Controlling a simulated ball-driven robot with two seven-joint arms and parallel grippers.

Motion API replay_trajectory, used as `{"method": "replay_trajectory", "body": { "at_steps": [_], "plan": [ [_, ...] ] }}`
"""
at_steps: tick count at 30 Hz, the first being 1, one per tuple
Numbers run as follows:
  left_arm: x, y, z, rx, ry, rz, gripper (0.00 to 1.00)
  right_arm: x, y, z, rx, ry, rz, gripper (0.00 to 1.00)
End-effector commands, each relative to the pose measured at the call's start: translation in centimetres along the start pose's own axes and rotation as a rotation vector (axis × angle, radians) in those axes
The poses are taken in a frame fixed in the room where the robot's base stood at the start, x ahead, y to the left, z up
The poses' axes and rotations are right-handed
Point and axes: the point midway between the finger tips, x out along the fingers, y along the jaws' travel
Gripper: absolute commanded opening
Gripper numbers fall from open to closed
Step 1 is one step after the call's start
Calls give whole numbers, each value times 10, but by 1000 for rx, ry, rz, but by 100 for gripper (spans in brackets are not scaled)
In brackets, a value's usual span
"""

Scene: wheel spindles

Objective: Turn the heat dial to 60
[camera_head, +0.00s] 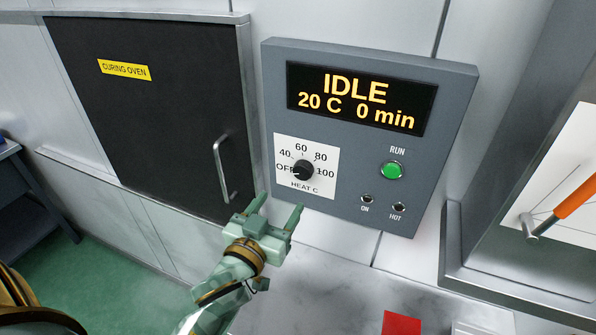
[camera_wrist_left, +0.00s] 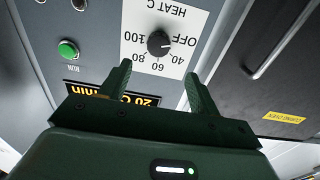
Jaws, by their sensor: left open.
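The heat dial (camera_head: 303,170) is a round black knob on a white plate marked OFF, 40, 60, 80 and 100, low on the left of the grey control panel (camera_head: 345,212). Its pointer looks turned toward OFF. The display (camera_head: 358,97) reads IDLE, 20 C, 0 min. My left gripper (camera_head: 278,207) is open and empty, just below and in front of the dial. In the left wrist view the dial (camera_wrist_left: 158,43) shows upside down, just beyond the gap between the open fingertips (camera_wrist_left: 159,70), apart from them. My right gripper is not in view.
A green RUN button (camera_head: 392,170) and ON and HOT lamps are on the panel's right. The dark curing oven door (camera_head: 150,110), with a metal handle (camera_head: 227,170), is at left. A red item (camera_head: 402,323) lies below. An orange-handled tool (camera_head: 575,195) is at right.

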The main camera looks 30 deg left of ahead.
Motion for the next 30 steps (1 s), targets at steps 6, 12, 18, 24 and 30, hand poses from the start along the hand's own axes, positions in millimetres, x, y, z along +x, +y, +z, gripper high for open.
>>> {"method": "replay_trajectory", "body": {
  "at_steps": [6,12,18,24,30],
  "plan": [
    [56,0,-2,0,1,1,62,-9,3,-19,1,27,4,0],
    [88,0,0,-1,-1,1,62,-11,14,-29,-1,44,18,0],
    [99,0,0,-1,-1,1,62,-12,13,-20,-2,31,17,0],
    [100,1,1,-1,-2,1,62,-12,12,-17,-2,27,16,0],
    [99,1,1,-1,-2,1,17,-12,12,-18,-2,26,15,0]
  ]
}}
